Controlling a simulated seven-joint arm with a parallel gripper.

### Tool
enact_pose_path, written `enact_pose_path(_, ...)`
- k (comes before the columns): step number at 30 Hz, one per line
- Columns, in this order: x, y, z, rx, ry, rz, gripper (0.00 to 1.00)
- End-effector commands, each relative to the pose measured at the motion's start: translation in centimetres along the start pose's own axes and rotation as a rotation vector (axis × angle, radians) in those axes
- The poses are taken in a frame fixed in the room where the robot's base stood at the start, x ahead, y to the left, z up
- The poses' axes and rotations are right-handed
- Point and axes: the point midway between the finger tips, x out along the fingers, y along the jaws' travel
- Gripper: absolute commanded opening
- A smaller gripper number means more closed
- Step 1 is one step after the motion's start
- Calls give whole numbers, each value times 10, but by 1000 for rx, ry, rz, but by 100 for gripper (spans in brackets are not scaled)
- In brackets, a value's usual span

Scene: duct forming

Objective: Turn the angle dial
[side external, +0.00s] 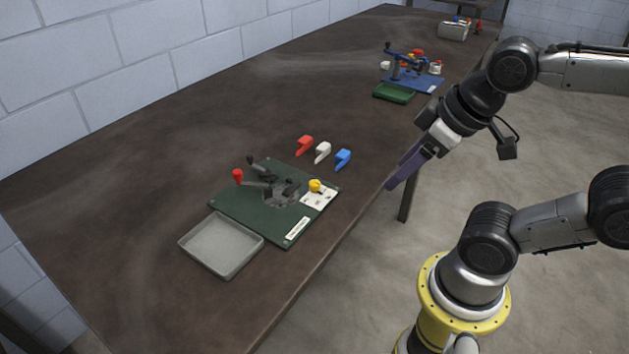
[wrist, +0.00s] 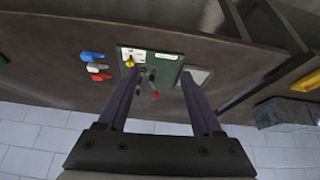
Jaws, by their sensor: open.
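The angle dial appears to be the yellow knob (side external: 315,186) on a white marked plate (side external: 319,199), at the right corner of a green board (side external: 245,226). The yellow knob also shows in the wrist view (wrist: 129,64), near the left finger. My gripper (side external: 391,184) has long purple fingers and is off the table's front edge, right of the board and apart from it. In the wrist view my gripper (wrist: 161,74) is open and empty, its fingers spread either side of the board. A red-knobbed lever (side external: 238,177) and a dark forming fixture (side external: 283,192) stand on the board.
A grey tray (side external: 221,244) lies in front of the board. Red (side external: 305,144), white (side external: 322,152) and blue (side external: 343,159) pieces lie behind it. A second blue-board station (side external: 420,82) with a green tray (side external: 394,93) stands farther along.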

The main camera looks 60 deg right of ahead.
Motion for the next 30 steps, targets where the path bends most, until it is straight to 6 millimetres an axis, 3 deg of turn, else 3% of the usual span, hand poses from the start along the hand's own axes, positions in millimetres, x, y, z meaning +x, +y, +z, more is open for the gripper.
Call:
enact_pose_path(5, -13, 1, -17, -188, 17, 3, 67)
enact_pose_path(11, -17, 8, -60, -414, -31, 2, 67)
enact_pose_path(16, -6, 20, -101, -566, -100, -13, 67)
enact_pose_path(20, 16, 33, -135, -673, -169, -40, 67)
enact_pose_path(24, 50, 52, -164, -754, -248, -82, 67)
enact_pose_path(30, 110, 80, -186, -774, -355, -148, 67)
